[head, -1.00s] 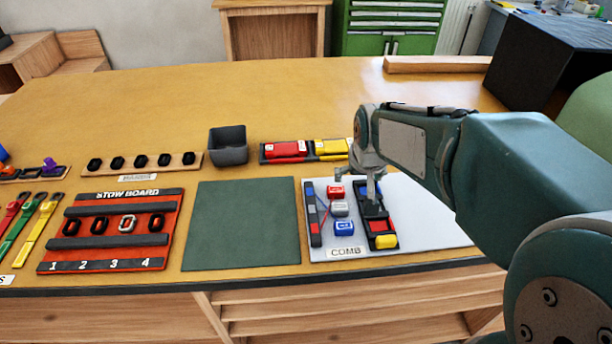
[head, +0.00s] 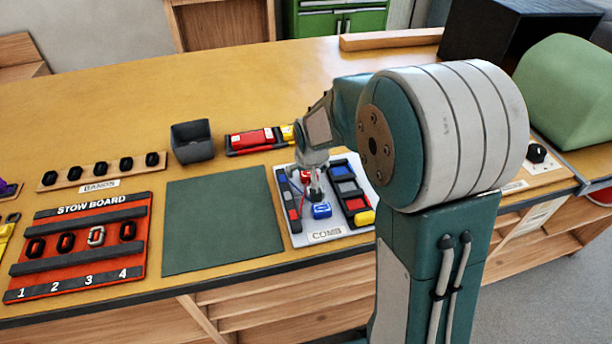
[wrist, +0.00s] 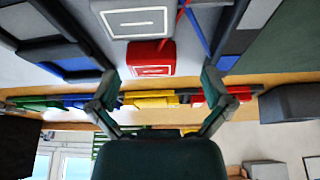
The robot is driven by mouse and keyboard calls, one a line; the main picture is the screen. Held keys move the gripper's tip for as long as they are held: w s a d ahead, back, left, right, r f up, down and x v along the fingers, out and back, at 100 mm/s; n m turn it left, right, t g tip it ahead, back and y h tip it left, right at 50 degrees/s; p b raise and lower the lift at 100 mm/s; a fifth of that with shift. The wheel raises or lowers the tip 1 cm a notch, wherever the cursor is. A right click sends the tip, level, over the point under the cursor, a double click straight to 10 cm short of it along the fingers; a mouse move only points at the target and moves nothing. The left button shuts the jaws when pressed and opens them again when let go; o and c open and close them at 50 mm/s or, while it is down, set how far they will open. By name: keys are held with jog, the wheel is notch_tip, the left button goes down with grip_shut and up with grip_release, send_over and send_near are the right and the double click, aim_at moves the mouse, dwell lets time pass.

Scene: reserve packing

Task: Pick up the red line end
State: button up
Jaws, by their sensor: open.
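The red line end, a red block with a white outlined label, sits on the COMB board (head: 300,239). It shows in the wrist view (wrist: 150,58) and partly in the head view (head: 306,176), beside my gripper. My gripper (head: 315,196) is low over the board; its fingers (wrist: 160,84) are spread and empty. In the wrist view the red line end appears between and just past the fingertips. A blue line end (head: 321,210) is in front of the gripper.
Dark racks with coloured blocks flank the line ends, left (head: 289,200) and right (head: 349,190). A red and yellow tray (head: 232,153) and a grey bin (head: 191,148) stand behind. A green mat (head: 222,220) and the stow board (head: 80,250) lie to the left.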

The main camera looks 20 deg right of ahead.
jog(key=shift+w+d+f, duration=0.1)
jog(key=shift+w+f, duration=0.1)
jog(key=shift+f, duration=0.25)
jog(key=shift+d+f, duration=0.1)
jog(key=shift+d, duration=0.3)
jog(key=shift+a, duration=0.15)
jog(key=c, duration=1.1)
jog(key=shift+a, duration=0.15)
jog(key=shift+r, duration=0.6)
jog(key=s+r, duration=0.1)
jog(key=r, duration=0.1)
jog(key=s+d+r, duration=0.1)
jog(key=s+r, duration=0.1)
jog(key=r, duration=0.1)
jog(key=s+r, duration=0.1)
jog(key=r, duration=0.1)
jog(key=shift+s+d+r, duration=0.2)
jog(key=shift+d+r, duration=0.05)
jog(key=shift+d, duration=0.05)
jog(key=s+d+r, duration=0.2)
jog(key=s+r, duration=0.2)
jog(key=s, duration=0.5)
jog(key=shift+d+r, duration=0.15)
jog(key=shift+d, duration=0.2)
